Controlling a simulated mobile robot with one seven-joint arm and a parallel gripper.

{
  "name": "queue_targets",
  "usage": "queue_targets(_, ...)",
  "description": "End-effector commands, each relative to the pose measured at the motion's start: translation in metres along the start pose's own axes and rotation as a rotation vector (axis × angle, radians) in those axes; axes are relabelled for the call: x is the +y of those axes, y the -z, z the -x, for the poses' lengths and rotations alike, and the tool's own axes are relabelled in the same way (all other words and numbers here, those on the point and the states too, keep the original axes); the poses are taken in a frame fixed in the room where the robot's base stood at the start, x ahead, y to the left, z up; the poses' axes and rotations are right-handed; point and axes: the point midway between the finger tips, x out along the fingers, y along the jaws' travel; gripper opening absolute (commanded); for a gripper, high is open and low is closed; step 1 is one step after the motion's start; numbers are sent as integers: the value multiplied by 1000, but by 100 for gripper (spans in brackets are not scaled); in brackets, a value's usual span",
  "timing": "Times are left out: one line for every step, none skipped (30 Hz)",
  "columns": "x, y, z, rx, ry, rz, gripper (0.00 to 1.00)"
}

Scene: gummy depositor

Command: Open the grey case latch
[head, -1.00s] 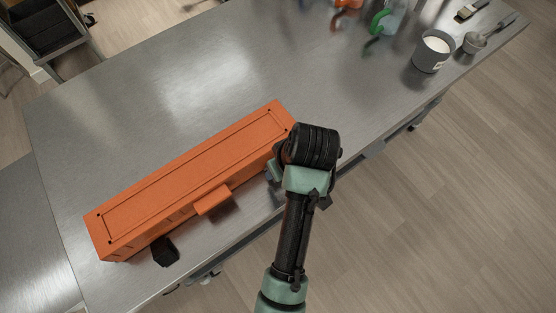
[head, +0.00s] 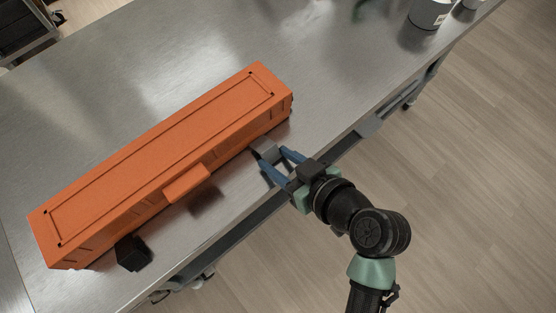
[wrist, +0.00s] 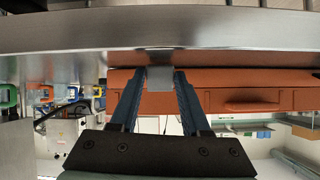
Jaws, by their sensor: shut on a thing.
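A long orange case (head: 160,155) lies on the metal table, its lid down. A handle (head: 187,183) sticks out from the middle of its front. The grey latch (head: 265,146) is at the right end of the front; it also shows in the wrist view (wrist: 160,72). My gripper (head: 271,153) reaches in from the front right. Its blue fingers are shut on the grey latch, one on each side, as the wrist view (wrist: 161,84) shows. A black latch (head: 132,253) sticks out at the left end of the front. The fingertips partly hide the grey latch.
A grey cup (head: 430,12) stands at the far right, well away from the case.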

Motion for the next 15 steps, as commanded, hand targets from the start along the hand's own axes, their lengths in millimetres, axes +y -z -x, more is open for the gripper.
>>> queue_targets(1, -3, -2, 15, 1, -2, 0)
queue_targets(1, -3, -2, 22, 1, -2, 0)
queue_targets(1, -3, -2, 29, 2, -1, 0)
queue_targets(1, -3, -2, 34, 3, -1, 0)
queue_targets(0, -3, -2, 38, 4, -1, 0)
queue_targets(0, -3, -2, 42, 4, -1, 0)
queue_targets(0, -2, -2, 45, 5, -1, 0)
queue_targets(0, -2, -1, 46, 5, -1, 0)
queue_targets(0, -2, -1, 48, 5, -1, 0)
queue_targets(0, -2, -1, 49, 5, -1, 0)
queue_targets(0, -2, -1, 49, 5, -1, 0)
queue_targets(0, -2, -1, 49, 5, -1, 0)
queue_targets(0, -1, -1, 49, 5, -1, 0)
queue_targets(0, -1, -1, 49, 5, -1, 0)
queue_targets(0, -1, -1, 49, 5, -1, 0)
